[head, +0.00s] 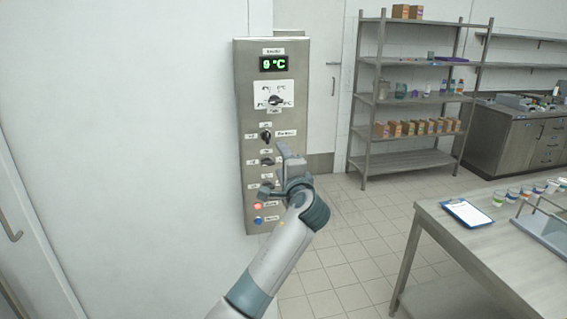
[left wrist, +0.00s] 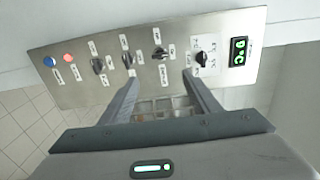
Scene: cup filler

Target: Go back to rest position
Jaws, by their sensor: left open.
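My left gripper (head: 277,172) is open and empty in front of a grey wall control panel (head: 284,103). In the left wrist view its two fingers (left wrist: 160,95) are spread apart, with the panel (left wrist: 222,30) beyond them and nothing between them. The panel carries a green display (head: 273,64) reading about 0 °C, several black knobs, a red button (head: 257,206) and a blue button (head: 258,220). The gripper covers part of the panel's lower half in the head view. I cannot tell whether a finger touches it. My right gripper is not in view.
A steel table (head: 436,222) at the right holds a clipboard (head: 467,212) and several small cups. A metal shelf rack (head: 407,161) with boxes stands at the back. A steel counter (head: 503,139) is at the far right. Tiled floor lies open between the panel and the table.

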